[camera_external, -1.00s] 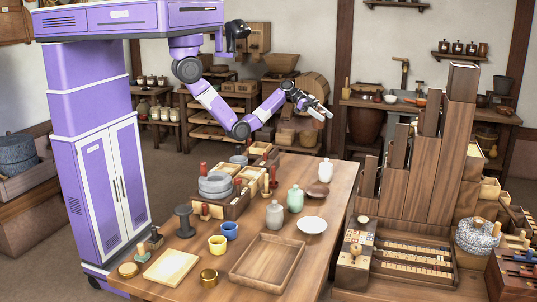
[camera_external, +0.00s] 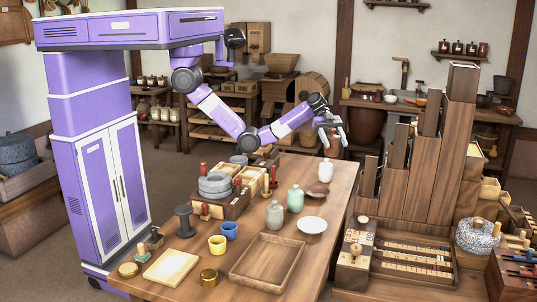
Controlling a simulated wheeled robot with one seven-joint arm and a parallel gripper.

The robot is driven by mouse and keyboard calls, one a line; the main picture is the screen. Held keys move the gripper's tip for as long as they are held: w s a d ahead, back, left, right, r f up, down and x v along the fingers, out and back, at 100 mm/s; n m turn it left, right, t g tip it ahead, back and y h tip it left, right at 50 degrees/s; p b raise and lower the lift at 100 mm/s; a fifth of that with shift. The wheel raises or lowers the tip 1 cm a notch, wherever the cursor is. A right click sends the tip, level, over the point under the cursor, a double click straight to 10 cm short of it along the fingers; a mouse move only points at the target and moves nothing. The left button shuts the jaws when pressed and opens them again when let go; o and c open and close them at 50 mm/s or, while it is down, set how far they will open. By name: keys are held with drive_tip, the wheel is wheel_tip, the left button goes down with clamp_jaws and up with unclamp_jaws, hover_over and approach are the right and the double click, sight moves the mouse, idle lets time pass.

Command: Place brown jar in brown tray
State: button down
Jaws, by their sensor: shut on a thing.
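The brown tray (camera_external: 243,279) is a shallow square wooden tray, empty, at the front of the wooden table. My gripper (camera_external: 333,140) is in the air above the table's far right edge, fingers pointing down. It is shut on a small brown thing, which I take to be the brown jar; it is mostly hidden by the fingers and blends with the brown background. My gripper is well behind and to the right of the tray.
A white jar (camera_external: 325,171), a brown dish (camera_external: 317,190), two greenish jars (camera_external: 295,200) (camera_external: 274,215) and a white plate (camera_external: 312,225) stand between my gripper and the tray.

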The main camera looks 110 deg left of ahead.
drive_tip(key=s+d+m+g+h+b, duration=0.1)
drive_tip(key=s+d+m+g, duration=0.1)
drive_tip(key=d, duration=0.8)
drive_tip(key=s+d+m+g+h+b, duration=0.1)
drive_tip(key=d+m+g, duration=0.1)
drive_tip(key=d, duration=0.9)
drive_tip(key=m+g+b, duration=0.2)
drive_tip(key=m+g, duration=0.2)
drive_tip(key=g, duration=0.2)
hover_over(263, 255)
drive_tip(key=shift+m, duration=0.3)
drive_tip(key=shift+s+f+b, duration=0.1)
drive_tip(key=shift+f+b, duration=0.35)
drive_tip(key=shift+f, duration=9.4)
drive_tip(key=shift+f, duration=0.15)
drive_tip(key=shift+c, duration=2.4)
unclamp_jaws()
